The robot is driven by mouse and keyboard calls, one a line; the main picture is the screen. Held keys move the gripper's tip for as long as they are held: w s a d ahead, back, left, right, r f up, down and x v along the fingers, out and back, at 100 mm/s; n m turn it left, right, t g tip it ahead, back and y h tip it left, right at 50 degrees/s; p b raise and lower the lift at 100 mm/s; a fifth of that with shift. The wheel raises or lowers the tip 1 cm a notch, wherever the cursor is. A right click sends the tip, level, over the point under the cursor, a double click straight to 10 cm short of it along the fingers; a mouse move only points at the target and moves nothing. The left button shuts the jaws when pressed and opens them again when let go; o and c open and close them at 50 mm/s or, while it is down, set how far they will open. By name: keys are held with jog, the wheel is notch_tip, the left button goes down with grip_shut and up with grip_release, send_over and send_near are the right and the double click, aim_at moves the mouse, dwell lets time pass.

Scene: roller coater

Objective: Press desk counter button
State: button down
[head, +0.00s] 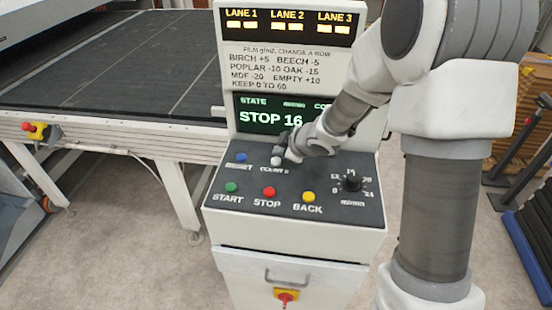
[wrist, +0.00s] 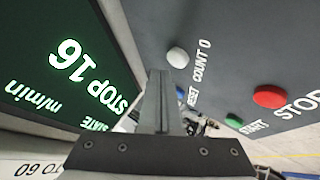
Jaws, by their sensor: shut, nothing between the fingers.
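The white button (head: 275,160) labelled COUNT sits on the sloped dark panel of the desk (head: 330,216), right of the blue button. In the wrist view the white button (wrist: 178,57) shows whole beside the text "COUNT 0". In the wrist view my shut fingertips (wrist: 160,72) point toward the button, with a small image gap. I cannot tell the height of the tips over the panel.
A blue RESET button (head: 241,157), green START button (head: 231,187), red STOP button (head: 269,192), yellow BACK button (head: 308,196) and black speed knob (head: 352,183) are nearby. The upright display (head: 250,119) behind reads "STOP 16".

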aim_at(279, 162)
jog(key=shift+r+p, duration=2.15)
jog(key=shift+r, duration=0.25)
jog(key=shift+f, duration=0.1)
